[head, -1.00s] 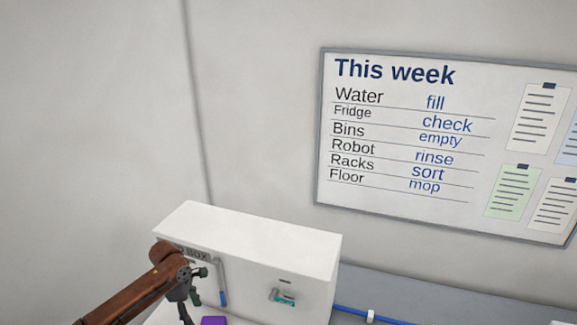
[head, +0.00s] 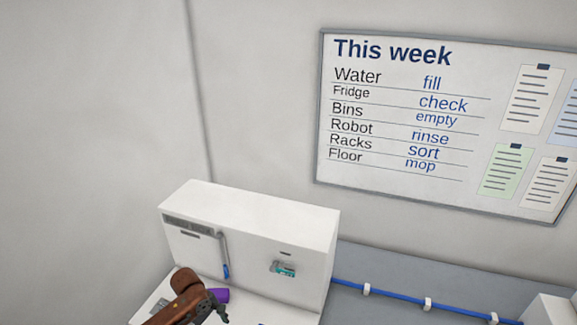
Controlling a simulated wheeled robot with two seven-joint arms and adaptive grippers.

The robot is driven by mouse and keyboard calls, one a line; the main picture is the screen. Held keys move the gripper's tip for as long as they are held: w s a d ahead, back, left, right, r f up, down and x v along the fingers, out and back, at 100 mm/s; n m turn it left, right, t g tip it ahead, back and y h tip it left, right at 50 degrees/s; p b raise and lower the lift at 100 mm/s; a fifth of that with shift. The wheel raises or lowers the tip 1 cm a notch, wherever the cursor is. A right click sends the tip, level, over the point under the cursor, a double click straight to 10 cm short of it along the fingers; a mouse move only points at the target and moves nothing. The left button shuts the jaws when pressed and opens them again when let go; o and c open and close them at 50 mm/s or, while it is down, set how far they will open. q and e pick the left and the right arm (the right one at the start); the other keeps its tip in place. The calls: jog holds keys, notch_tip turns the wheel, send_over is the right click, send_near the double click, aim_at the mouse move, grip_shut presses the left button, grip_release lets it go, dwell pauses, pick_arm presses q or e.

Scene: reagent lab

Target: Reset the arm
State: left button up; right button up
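My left arm, brown, comes in at the bottom left of the head view. Its dark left gripper (head: 217,308) is low in front of the white box-shaped unit (head: 260,230), near a purple object (head: 219,294). The gripper is small and partly cut off by the bottom edge, so its fingers cannot be made out. Nothing can be seen held in it. My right gripper is not in view.
The white unit has a blue-ended handle (head: 226,262) and a small teal fitting (head: 284,268) on its front. A blue pipe (head: 395,298) runs along the grey surface to the right. A whiteboard (head: 400,190) hangs on the wall.

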pick_arm(q)
jog(key=s+d+f+m+t, duration=0.1)
jog(key=s+d+f+m, duration=0.1)
jog(key=s+m, duration=0.15)
jog(key=s+d+f+m+h, duration=0.1)
jog(key=s+f+m, duration=0.15)
jog(key=s, duration=0.25)
jog(key=s+d+f+m+t, duration=0.1)
jog(key=s+d+f+m, duration=0.1)
jog(key=s+f, duration=0.15)
jog(key=s+a+r+m+t+y, duration=0.1)
jog(key=s+a+m+y, duration=0.3)
jog(key=s+a, duration=1.35)
jog(key=s+d+f+g+b, duration=0.2)
jog(key=f+b, duration=1)
jog(key=f, duration=2.9)
jog(key=s+f+b, duration=0.5)
jog(key=s+f, duration=0.5)
jog(key=f, duration=0.3)
jog(key=s+d+f+m+b, duration=0.1)
jog(key=s+f+b, duration=0.4)
jog(key=s+f, duration=0.4)
notch_tip(320, 180, down, 5)
jog(key=shift+s+d+r+h, duration=0.1)
jog(key=shift+s+d+h, duration=0.15)
jog(key=shift+s+h, duration=0.15)
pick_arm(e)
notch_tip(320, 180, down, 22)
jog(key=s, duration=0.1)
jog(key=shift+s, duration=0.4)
